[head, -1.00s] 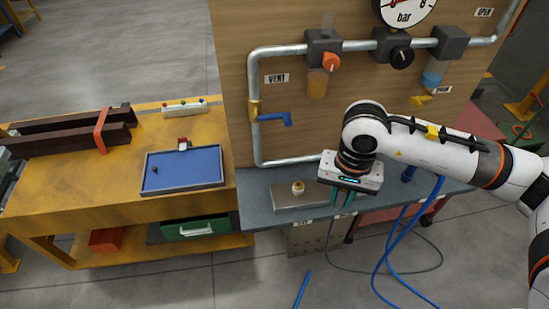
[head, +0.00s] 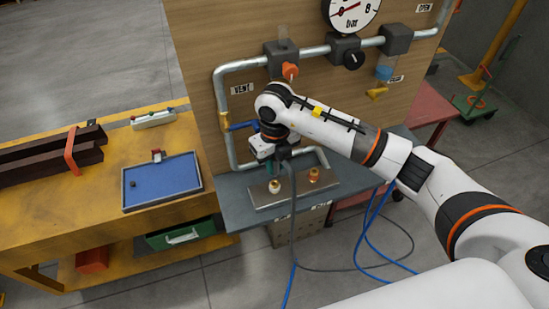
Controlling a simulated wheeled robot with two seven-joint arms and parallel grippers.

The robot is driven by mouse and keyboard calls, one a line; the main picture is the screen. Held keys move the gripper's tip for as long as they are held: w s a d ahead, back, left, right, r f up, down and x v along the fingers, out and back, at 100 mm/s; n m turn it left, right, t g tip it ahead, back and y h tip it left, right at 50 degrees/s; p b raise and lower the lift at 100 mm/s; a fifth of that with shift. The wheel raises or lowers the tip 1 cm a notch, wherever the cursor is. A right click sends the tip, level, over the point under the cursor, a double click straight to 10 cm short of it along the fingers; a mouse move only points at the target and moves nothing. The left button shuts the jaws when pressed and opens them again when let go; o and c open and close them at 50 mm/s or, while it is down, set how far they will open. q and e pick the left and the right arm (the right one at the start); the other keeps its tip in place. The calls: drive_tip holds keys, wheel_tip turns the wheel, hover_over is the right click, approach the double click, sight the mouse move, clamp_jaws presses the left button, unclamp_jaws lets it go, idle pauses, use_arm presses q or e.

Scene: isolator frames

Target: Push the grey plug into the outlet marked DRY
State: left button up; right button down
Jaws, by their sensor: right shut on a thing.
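My right gripper (head: 270,160) is above the back left of the metal outlet plate (head: 294,192) on the grey bench. It is shut on the grey plug (head: 284,154), a dark grey body partly hidden by the gripper and wrist. A grey cable hangs from the plug, passing in front of the plate. Two brass-coloured outlets stand on the plate, one on the left (head: 275,186) and one on the right (head: 314,175). The plug is apart from both. Small labels on the bench's front edge are too small to read. My left gripper is not in view.
The wooden panel (head: 215,50) behind carries pipes, valves and a gauge (head: 350,10). A blue hose (head: 372,225) loops at the bench's right. A yellow table (head: 105,225) with a blue tray (head: 163,182) stands to the left.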

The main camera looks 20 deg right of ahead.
sight(274, 175)
drive_tip(key=shift+w+f+m, duration=0.1)
drive_tip(key=shift+f+m, duration=0.05)
drive_tip(key=shift+m, duration=0.25)
drive_tip(key=shift+f+b, duration=0.85)
drive_tip(key=shift+f, duration=0.25)
drive_tip(key=shift+r, duration=0.1)
drive_tip(key=shift+f+b, duration=1.35)
drive_tip(key=shift+f, duration=0.05)
drive_tip(key=c, duration=1.1)
unclamp_jaws()
drive_tip(key=shift+c, duration=0.2)
